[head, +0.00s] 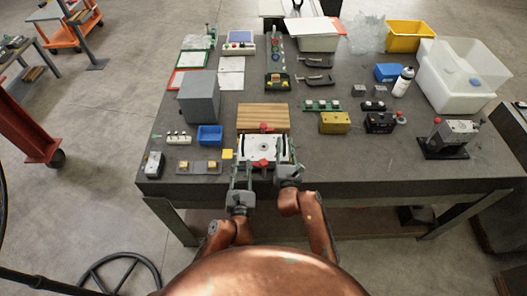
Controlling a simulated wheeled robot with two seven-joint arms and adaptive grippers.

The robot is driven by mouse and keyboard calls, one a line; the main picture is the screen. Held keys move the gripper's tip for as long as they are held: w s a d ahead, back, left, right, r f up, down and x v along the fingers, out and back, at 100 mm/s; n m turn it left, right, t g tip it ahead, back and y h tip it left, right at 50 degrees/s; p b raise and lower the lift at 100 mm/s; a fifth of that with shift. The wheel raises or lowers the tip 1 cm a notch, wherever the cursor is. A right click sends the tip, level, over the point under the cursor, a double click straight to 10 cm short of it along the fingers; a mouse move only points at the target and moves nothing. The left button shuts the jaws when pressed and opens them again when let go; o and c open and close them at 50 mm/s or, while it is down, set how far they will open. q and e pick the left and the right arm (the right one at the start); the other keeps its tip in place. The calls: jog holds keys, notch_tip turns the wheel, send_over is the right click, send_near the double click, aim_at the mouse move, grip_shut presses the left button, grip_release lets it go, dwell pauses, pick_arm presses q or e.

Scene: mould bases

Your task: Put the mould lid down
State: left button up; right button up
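A pale metal mould plate (262,149), which looks like the mould lid, is at the table's front edge, in front of a striped wooden block. It has dark slots and a red knob (262,163) at its near side; another red knob (266,127) shows at its far side. I cannot tell whether the plate rests on something or is held up. My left gripper (241,180) is at its near left corner, and my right gripper (288,170) is at its near right corner. Both seem to touch or overlap it; their fingertips are too small to read.
The wooden block (262,115) lies just behind. A blue bin (210,135), a yellow square (227,154) and a grey box (199,97) are on the left. A yellow box (334,123) and a black device (380,122) are on the right.

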jog(key=s, duration=1.1)
jog(key=shift+d, duration=0.3)
pick_arm(q)
jog(key=shift+o, duration=0.6)
pick_arm(e)
jog(key=shift+w, duration=0.1)
pick_arm(q)
jog(key=o, duration=2)
jog(key=shift+c, duration=0.2)
jog(key=shift+r, duration=0.1)
pick_arm(e)
jog(key=shift+r, duration=0.1)
pick_arm(q)
notch_tip(320, 180, up, 7)
jog(key=p, duration=0.8)
pick_arm(e)
notch_tip(320, 180, up, 8)
jog(key=shift+r, duration=0.2)
jog(key=shift+o, duration=0.7)
jog(key=shift+f, duration=0.1)
jog(key=o, duration=1.9)
jog(key=shift+o, duration=0.2)
